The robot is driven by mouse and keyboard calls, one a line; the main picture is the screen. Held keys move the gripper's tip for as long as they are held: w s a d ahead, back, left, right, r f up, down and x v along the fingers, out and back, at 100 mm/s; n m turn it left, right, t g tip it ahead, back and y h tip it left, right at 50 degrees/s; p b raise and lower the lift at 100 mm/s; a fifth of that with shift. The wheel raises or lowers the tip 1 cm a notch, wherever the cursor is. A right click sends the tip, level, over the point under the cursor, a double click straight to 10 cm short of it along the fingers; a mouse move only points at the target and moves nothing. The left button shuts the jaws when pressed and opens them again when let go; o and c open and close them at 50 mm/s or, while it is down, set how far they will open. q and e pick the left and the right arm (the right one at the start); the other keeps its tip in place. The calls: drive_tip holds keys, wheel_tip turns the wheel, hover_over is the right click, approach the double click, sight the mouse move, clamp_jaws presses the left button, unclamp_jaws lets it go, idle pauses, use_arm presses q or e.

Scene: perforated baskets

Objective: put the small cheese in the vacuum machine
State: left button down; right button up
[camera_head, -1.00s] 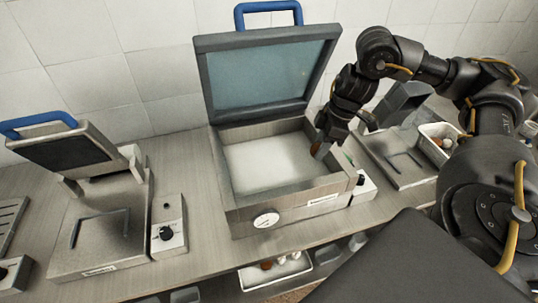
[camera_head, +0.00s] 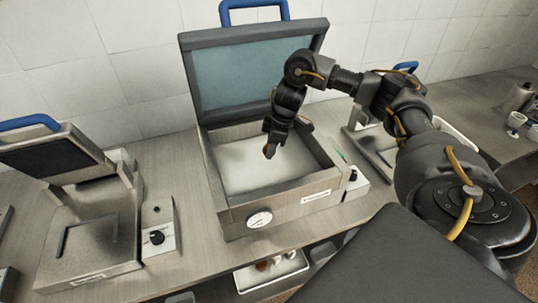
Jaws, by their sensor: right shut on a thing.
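The vacuum machine (camera_head: 290,200) stands in the middle of the counter, a metal box with a dial on its front and its glass lid raised at the back. Its chamber floor is pale and bare. My right gripper (camera_head: 270,150) points down over the chamber, right of its middle. It is shut on a small orange-brown piece, the small cheese (camera_head: 269,152), of which only a little shows between the fingers. I cannot tell whether the cheese touches the chamber floor. My left gripper is not in view.
A smaller machine with a blue handle and raised lid (camera_head: 45,152) stands at the left, with a knob box (camera_head: 159,236) beside it. Another machine is partly behind my right arm. A white tray (camera_head: 272,273) sits on a shelf below. The tiled wall is close behind.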

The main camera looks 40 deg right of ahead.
drive_tip(key=shift+w+f, duration=0.15)
drive_tip(key=shift+w, duration=0.05)
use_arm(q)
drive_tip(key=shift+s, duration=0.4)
use_arm(e)
drive_tip(key=shift+d+x, duration=0.15)
drive_tip(key=shift+x, duration=0.75)
drive_tip(key=shift+d+x, duration=0.15)
drive_tip(key=shift+x, duration=0.8)
drive_tip(key=shift+s+f, duration=0.1)
drive_tip(key=shift+f, duration=0.05)
drive_tip(key=o, duration=1)
drive_tip(key=shift+c, duration=0.2)
use_arm(q)
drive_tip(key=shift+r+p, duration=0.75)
drive_tip(key=shift+p, duration=0.1)
use_arm(e)
drive_tip(key=v, duration=1.2)
